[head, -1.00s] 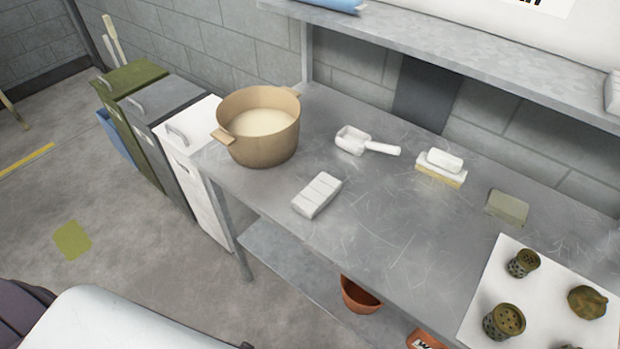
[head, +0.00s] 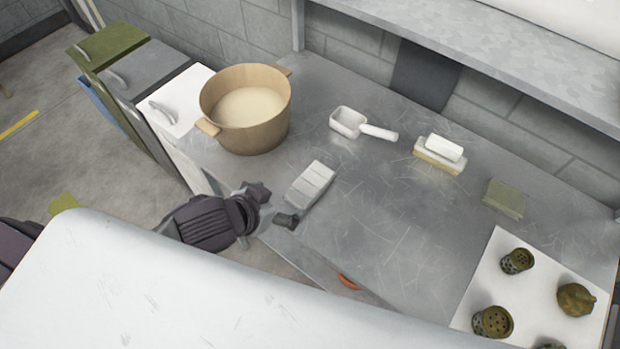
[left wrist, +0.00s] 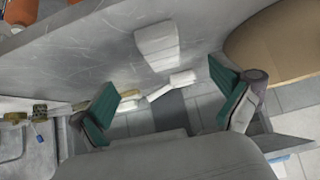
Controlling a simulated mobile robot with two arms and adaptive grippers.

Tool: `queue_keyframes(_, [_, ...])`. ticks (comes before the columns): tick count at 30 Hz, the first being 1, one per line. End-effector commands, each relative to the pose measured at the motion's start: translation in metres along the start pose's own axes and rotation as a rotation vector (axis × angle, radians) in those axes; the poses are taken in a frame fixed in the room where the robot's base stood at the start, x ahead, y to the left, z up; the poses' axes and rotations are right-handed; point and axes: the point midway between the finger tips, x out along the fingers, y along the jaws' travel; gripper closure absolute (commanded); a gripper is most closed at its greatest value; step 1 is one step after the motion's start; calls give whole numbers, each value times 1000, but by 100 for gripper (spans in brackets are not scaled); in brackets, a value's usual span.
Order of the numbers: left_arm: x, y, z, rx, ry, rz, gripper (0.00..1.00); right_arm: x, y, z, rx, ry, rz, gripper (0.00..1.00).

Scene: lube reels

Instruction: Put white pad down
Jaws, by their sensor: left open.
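The white pad (head: 310,184), a pale block with cross grooves, lies flat on the metal table near its front edge. It also shows in the left wrist view (left wrist: 157,46), beyond and between the fingers. My left gripper (head: 272,206) is open at the front edge of the table, its fingertips close to the pad's near end. In the left wrist view the two green-padded fingers (left wrist: 168,102) are spread with nothing held between them. I cannot tell whether a fingertip touches the pad. My right gripper is not in view.
A tan pot (head: 247,110) stands at the table's left end. Behind the pad are a white scoop (head: 350,122) and a white block on a yellow sponge (head: 438,162). A green-grey pad (head: 505,198) and a white sheet (head: 480,285) with metal parts lie right. The middle is clear.

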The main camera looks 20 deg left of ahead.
Motion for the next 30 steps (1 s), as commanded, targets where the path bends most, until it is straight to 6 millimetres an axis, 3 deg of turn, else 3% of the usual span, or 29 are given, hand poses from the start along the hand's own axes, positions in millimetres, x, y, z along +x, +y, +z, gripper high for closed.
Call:
queue_keyframes(5, [-12, 5, -7, 6, 27, 34, 0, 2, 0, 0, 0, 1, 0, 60])
queue_keyframes(12, [23, 7, -6, 2, 31, 38, 0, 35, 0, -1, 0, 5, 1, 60])
queue_keyframes(13, [25, 6, -10, 2, 28, 36, 0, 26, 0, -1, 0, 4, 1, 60])
queue_keyframes(18, [55, 7, -12, 1, 27, 37, 0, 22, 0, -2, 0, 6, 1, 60])
queue_keyframes(26, [75, 6, -13, 3, 27, 36, 0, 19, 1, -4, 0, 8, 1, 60])
queue_keyframes(30, [94, 2, -20, 4, 27, 35, 0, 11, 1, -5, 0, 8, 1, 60])
